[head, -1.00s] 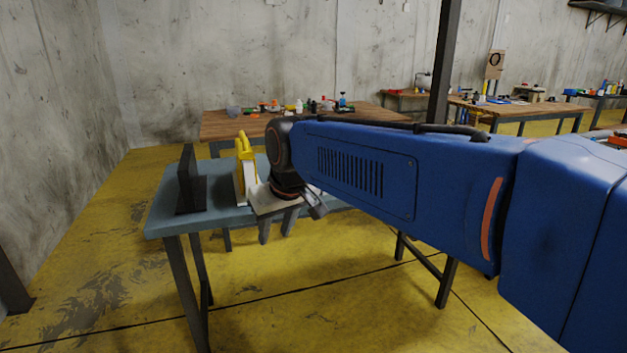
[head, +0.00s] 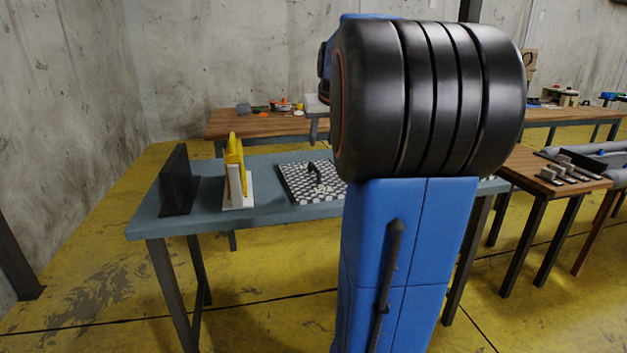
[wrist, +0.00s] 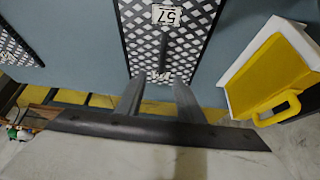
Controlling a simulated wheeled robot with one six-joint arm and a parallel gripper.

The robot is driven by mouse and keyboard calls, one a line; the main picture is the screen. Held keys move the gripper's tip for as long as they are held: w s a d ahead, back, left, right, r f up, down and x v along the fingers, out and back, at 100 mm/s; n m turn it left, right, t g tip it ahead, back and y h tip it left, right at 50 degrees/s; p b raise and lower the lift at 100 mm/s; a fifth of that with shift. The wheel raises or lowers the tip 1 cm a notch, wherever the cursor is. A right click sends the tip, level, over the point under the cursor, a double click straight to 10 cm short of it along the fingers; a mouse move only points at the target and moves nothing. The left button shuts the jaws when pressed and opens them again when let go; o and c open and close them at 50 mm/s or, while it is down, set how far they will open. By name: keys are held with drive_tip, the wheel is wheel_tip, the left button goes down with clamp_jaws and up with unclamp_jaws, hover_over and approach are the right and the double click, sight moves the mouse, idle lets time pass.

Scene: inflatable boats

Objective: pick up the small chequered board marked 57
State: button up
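The small chequered board marked 57 (wrist: 193,45) shows in the wrist view, black and white with a dark edge, a dark raised handle (wrist: 163,50) and a white label reading 57. A chequered board with a black arched handle, next to the yellow item, lies flat on the blue-grey table in the head view (head: 298,188); no number is readable there. My gripper (wrist: 158,92) is open in the wrist view, its two fingers apart over the board's near end, with nothing gripped.
A yellow item on a white stand (head: 235,180) is beside the board, and a black upright plate (head: 177,180) is farther left. Another chequered board (wrist: 15,45) is at the wrist view's left edge. A wooden table (head: 265,123) with small objects stands behind.

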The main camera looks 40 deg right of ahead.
approach(314, 166)
drive_tip(key=x, duration=0.5)
drive_tip(key=shift+s+d+f, duration=0.2)
drive_tip(key=shift+s+f, duration=0.05)
drive_tip(key=shift+s, duration=0.05)
drive_tip(key=shift+w+x, duration=0.25)
drive_tip(key=shift+x, duration=2.45)
drive_tip(key=shift+a+r, duration=0.1)
drive_tip(key=shift+a, duration=0.05)
clamp_jaws()
